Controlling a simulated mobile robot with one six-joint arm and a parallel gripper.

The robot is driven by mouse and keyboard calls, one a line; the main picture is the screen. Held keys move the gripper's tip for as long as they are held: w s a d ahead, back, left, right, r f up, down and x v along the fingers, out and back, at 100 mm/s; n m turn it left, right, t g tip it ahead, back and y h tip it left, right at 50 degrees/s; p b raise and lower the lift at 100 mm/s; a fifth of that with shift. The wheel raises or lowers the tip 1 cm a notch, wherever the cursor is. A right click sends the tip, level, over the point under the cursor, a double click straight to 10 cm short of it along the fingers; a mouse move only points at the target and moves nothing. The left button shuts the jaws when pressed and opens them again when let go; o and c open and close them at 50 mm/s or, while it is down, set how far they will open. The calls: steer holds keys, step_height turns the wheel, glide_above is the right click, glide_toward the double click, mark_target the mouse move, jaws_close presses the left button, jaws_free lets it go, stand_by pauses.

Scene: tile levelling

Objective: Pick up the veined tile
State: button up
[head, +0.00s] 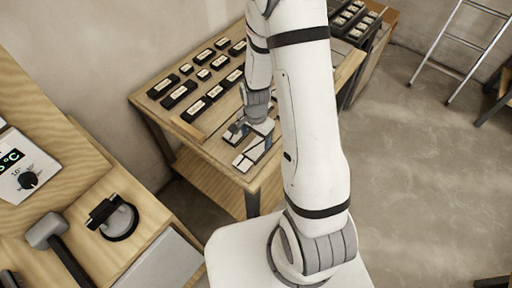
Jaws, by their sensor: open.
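My gripper (252,137) hangs over the near end of the wooden table (215,147), pointing down, with its jaws open. A pale tile with dark lines (247,159), which looks like the veined tile, lies close to the fingers at the table's near edge. The fingers and wrist hide part of it, and the view is too small to tell whether they touch it. I see nothing held between the jaws.
Several black trays with pale labelled pieces (180,95) stand in rows on the table's far part. A workbench at left holds a mallet (46,231), a black ring-shaped tool (119,218) and a white display unit (20,165). A ladder (462,50) leans at upper right; the right floor is mostly clear.

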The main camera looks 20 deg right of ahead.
mark_target(257, 147)
steer(key=shift+s+d+f+p, duration=0.15)
steer(key=shift+f+p, duration=0.2)
steer(key=shift+f, duration=0.85)
steer(key=shift+d+f+p, duration=0.1)
steer(key=shift+f+p, duration=0.25)
steer(key=shift+f, duration=0.85)
steer(key=c, duration=1.1)
steer(key=shift+r, duration=0.1)
